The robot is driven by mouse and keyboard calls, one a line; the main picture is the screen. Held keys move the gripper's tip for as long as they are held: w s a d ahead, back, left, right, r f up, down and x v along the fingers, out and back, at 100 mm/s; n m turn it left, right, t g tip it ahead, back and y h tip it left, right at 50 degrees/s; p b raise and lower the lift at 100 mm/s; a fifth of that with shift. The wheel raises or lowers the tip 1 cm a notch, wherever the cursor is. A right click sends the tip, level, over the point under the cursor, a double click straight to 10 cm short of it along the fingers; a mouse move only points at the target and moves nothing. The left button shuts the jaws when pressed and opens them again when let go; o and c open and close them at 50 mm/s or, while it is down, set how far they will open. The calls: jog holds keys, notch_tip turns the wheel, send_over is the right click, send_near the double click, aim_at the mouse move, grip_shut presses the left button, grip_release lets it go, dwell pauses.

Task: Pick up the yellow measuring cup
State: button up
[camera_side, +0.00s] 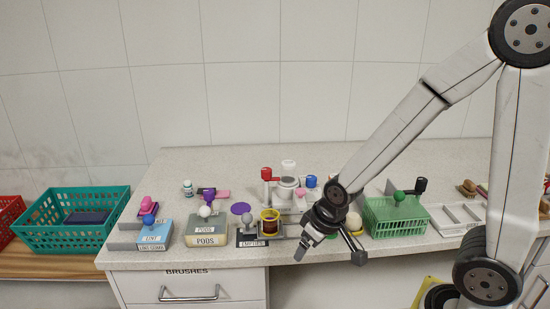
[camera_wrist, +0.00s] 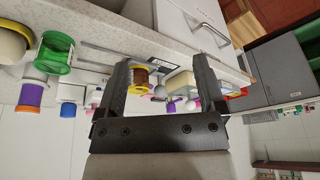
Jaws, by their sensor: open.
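My gripper (camera_side: 328,254) is open and empty, to the right of the cup and near the counter's front edge. In the wrist view, its two dark fingers (camera_wrist: 160,62) stand wide apart with nothing held between them. I cannot tell the exact gap between fingers and cup.
Labelled boxes (camera_side: 206,230) with knobbed tops stand left of the cup. A green basket (camera_side: 395,218) is right of my gripper, with a white tray (camera_side: 457,218) beyond. Red- and blue-topped items stand behind. A teal crate (camera_side: 70,230) sits at the far left. The counter is crowded.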

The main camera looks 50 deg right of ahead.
aim_at(274, 221)
jog(key=w+d+f+m+t+h, duration=0.1)
jog(key=w+t, duration=0.1)
jog(key=w, duration=0.1)
jog(key=w+d+f+m+t+h, duration=0.1)
jog(key=w+t, duration=0.2)
jog(key=w, duration=0.1)
jog(key=w+d+f+m+t+h, duration=0.1)
jog(key=w+f+t+h, duration=0.1)
jog(key=w, duration=0.1)
jog(key=shift+w+d+m+t, duration=0.15)
jog(key=shift+w+m+t, duration=0.15)
jog(key=shift+w+d+m+t+h, duration=0.2)
jog(key=shift+d+m+t+h, duration=0.1)
jog(key=shift+d+t+h, duration=0.4)
jog(key=shift+a, duration=0.1)
jog(key=shift+x, duration=1.35)
jog(key=shift+x, duration=2.55)
jog(key=shift+s, duration=0.1)
